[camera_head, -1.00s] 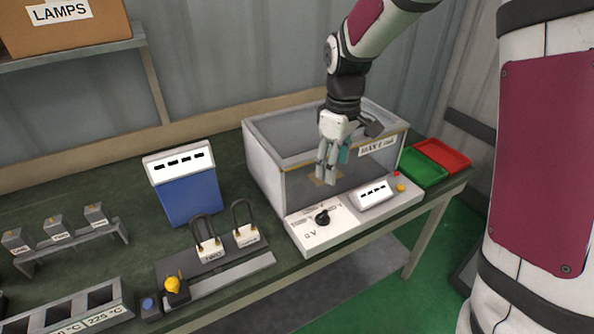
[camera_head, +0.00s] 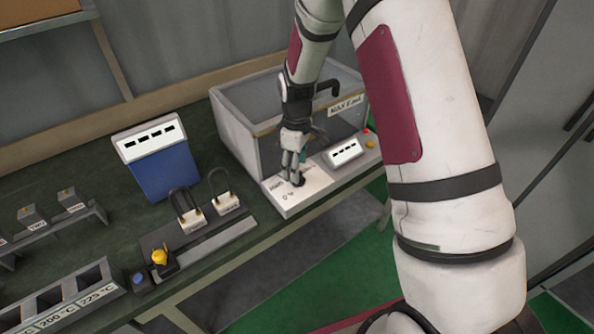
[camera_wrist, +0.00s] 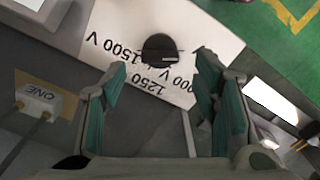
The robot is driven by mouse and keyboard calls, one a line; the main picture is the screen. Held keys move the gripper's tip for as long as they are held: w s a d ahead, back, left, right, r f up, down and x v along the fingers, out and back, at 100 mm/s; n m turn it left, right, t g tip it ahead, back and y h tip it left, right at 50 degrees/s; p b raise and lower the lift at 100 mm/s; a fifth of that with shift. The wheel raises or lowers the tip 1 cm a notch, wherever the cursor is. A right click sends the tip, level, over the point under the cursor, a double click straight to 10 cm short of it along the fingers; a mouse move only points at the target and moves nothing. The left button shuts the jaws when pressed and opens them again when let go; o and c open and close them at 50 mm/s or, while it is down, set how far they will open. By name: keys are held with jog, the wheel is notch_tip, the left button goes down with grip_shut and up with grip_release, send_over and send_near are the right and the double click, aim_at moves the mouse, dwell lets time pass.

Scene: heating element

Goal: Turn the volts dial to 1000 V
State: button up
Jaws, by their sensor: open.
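The volts dial is a black round knob (camera_wrist: 160,50) on a white panel (camera_wrist: 125,18) with printed labels; 1250, 1500 V and a partly covered "000 V" can be read in the wrist view. In the head view the panel (camera_head: 279,201) is at the front of the clear-walled box, and the knob (camera_head: 297,180) is partly hidden by my gripper. My gripper (camera_head: 295,172) points down at the panel. In the wrist view its two green-padded fingers (camera_wrist: 163,85) are apart, with the knob beyond the tips and between their lines. I cannot tell whether a finger touches it.
A small white display (camera_head: 344,151) and red and yellow buttons (camera_head: 369,138) stand right of the dial. The clear box (camera_head: 240,130) rises behind it. Two heating elements (camera_head: 227,203) stand to the left, with a blue meter (camera_head: 165,172) behind them.

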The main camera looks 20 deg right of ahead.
jog(key=shift+f, duration=1.45)
jog(key=c, duration=1.2)
jog(key=shift+o, duration=0.2)
jog(key=m+b, duration=0.1)
jog(key=m, duration=0.4)
jog(key=shift+w+d+m, duration=0.1)
jog(key=shift+m, duration=0.3)
jog(key=m, duration=0.5)
jog(key=shift+d+m+b, duration=0.1)
jog(key=shift+m+b, duration=0.2)
jog(key=shift+m, duration=0.1)
